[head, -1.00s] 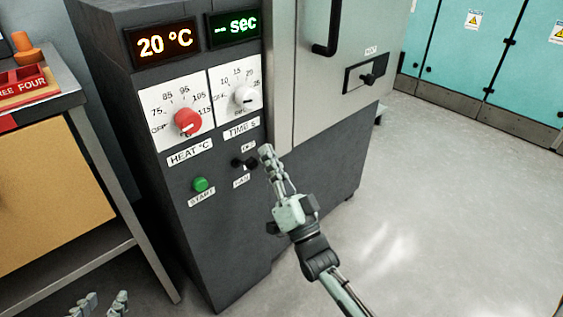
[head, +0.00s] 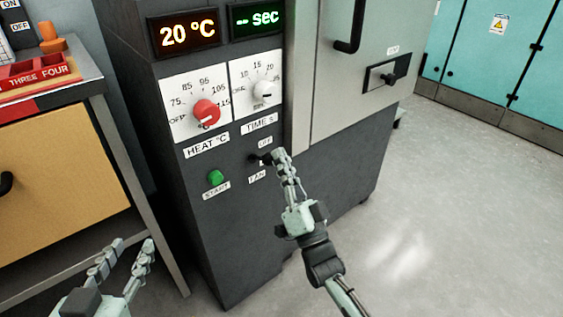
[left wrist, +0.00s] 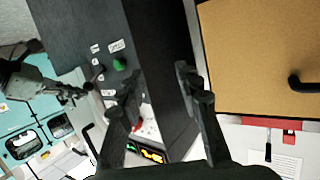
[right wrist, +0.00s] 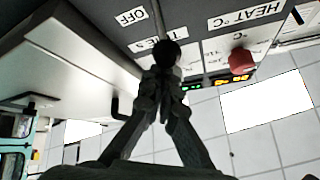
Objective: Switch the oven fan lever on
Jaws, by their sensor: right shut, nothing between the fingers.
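The fan lever (head: 256,159) is a small black lever on the dark oven panel, between an OFF label and a FAN label. In the right wrist view its round black knob (right wrist: 167,50) stands just beyond my fingertips. My right gripper (head: 279,154) is shut and empty, its fingertips beside the lever on its right and covering part of it. Whether they touch is unclear. It also shows in the right wrist view (right wrist: 165,80). My left gripper (head: 134,245) is open and empty, low at the left in front of the oven, away from the lever.
A green start button (head: 216,178) sits left of the lever. The red heat dial (head: 206,113) and white time dial (head: 264,91) are above. The oven door handle (head: 350,28) is upper right. A bench with a yellow front (head: 60,190) stands at left. Floor at right is clear.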

